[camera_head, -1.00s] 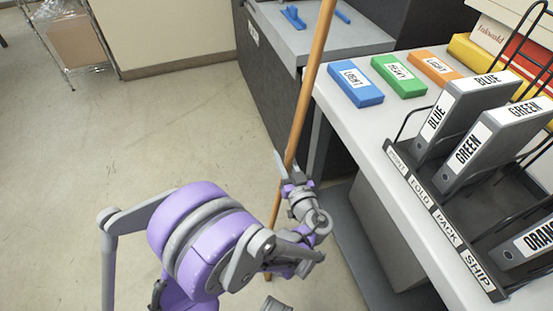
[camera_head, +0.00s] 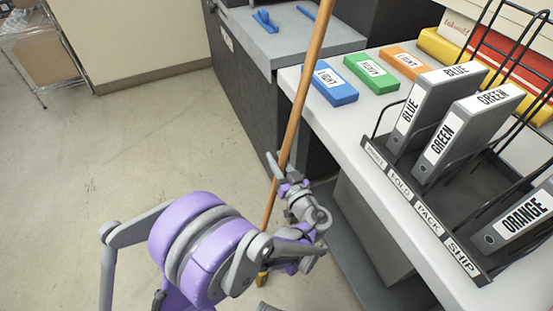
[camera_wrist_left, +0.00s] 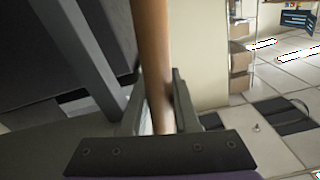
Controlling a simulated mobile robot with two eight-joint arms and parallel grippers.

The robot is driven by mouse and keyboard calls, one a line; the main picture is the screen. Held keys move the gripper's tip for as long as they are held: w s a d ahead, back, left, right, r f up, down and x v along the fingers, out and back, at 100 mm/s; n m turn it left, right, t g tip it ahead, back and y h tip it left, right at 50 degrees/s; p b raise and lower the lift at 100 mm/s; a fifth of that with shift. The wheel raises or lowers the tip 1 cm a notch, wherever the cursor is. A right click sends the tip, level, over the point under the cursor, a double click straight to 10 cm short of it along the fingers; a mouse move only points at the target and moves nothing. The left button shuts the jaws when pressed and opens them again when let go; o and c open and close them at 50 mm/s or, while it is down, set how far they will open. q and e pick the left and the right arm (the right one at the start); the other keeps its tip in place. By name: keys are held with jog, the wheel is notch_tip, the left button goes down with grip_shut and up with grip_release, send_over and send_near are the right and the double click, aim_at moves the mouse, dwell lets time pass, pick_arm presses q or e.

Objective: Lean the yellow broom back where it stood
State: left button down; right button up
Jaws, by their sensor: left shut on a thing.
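The broom's wooden handle (camera_head: 299,104) rises steeply in the head view, tilted a little to the right at the top. A small yellow part (camera_head: 262,279) shows at its lower end, mostly hidden behind my left arm. My left gripper (camera_head: 280,172) is shut on the handle, beside the white table's edge. In the left wrist view the handle (camera_wrist_left: 152,50) runs down between the two fingers (camera_wrist_left: 157,110). My right gripper is in neither view.
The white table (camera_head: 345,128) holds blue, green and orange labelled blocks and a black rack (camera_head: 425,228) with binders. A dark grey machine (camera_head: 250,95) stands behind the handle. A wire shelf (camera_head: 45,45) is at far left. The floor (camera_head: 110,150) on the left is clear.

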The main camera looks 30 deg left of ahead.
pick_arm(q)
jog(key=shift+w, duration=0.1)
jog(key=shift+w+d, duration=0.25)
jog(key=shift+d, duration=0.05)
jog(key=shift+w+d, duration=0.2)
jog(key=shift+w, duration=0.1)
jog(key=shift+w+d, duration=0.35)
jog(key=shift+w, duration=0.05)
dwell(0.3)
jog(key=c, duration=0.6)
grip_release()
jog(key=p+v, duration=0.1)
jog(key=v, duration=0.9)
jog(key=shift+s+d, duration=0.25)
jog(key=shift+s, duration=0.1)
